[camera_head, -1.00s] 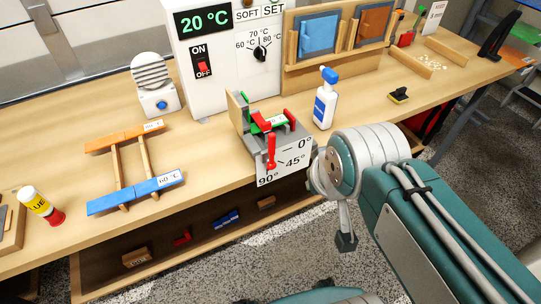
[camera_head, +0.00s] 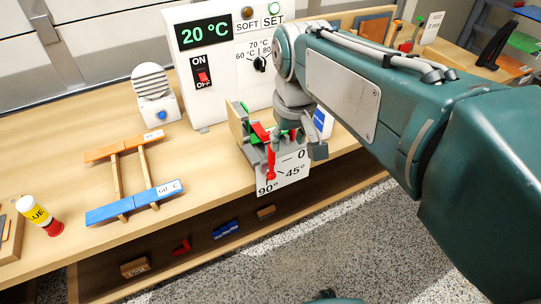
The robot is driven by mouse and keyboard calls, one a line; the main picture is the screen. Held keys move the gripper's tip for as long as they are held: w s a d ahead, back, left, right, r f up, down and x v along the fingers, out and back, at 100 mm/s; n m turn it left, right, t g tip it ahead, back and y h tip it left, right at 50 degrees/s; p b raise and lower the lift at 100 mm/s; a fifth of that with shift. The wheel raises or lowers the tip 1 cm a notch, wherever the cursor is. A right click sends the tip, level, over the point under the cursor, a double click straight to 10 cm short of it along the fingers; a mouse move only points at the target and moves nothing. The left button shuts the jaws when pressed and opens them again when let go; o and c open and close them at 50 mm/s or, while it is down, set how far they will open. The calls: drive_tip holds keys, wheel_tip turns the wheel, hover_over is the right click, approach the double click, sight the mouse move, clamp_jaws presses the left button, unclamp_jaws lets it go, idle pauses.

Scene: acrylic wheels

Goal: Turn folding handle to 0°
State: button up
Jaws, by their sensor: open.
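The folding jig (camera_head: 246,147) stands at the table's front edge. Its white front plate (camera_head: 292,180) is marked 0°, 45° and 90°. The red folding handle (camera_head: 271,164) hangs straight down at the plate's left, its lower end toward the 90° mark. My gripper (camera_head: 300,146) is open, in front of and just above the jig's right part, to the right of the handle. It appears apart from the handle, but contact is hard to judge. The gripper hides part of the jig's top and the end of the 0° mark.
A white heater box (camera_head: 205,100) reading 20 °C stands behind the jig. A blue-and-white bottle (camera_head: 321,122) is partly hidden behind my arm. An orange and blue frame (camera_head: 133,204) lies at left. A lower shelf (camera_head: 110,280) holds small blocks. Floor in front is clear.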

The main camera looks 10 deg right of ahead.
drive_tip(key=g, duration=0.2)
approach(271, 159)
drive_tip(key=shift+w+f+n, duration=0.15)
drive_tip(key=shift+w+n, duration=0.25)
drive_tip(key=shift+w, duration=0.1)
wheel_tip(271, 159, down, 11)
drive_tip(key=shift+r, duration=0.1)
clamp_jaws()
